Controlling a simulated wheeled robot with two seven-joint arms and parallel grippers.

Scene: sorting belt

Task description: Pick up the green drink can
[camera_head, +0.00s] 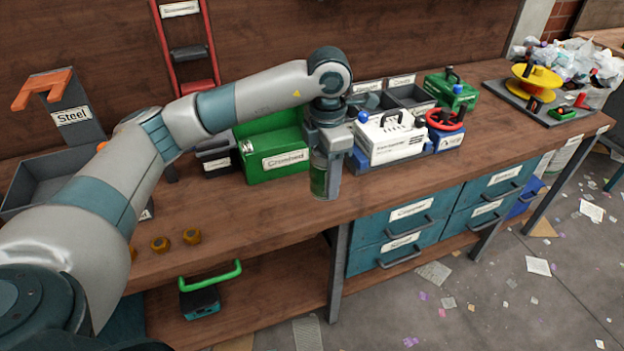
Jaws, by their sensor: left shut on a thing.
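The green drink can (318,180) is between the fingers of my left gripper (326,182), which points down and is shut on it. The fingers hide much of the can, and only a dark green strip of its side shows. Gripper and can are near the front edge of the wooden bench (250,215), right of the large green box. I cannot tell whether the can's base touches the bench top. My right gripper is not in view.
A green box labelled "Crushed" (272,157) stands behind left of the gripper. Teal drawers (408,215) hang under the bench.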

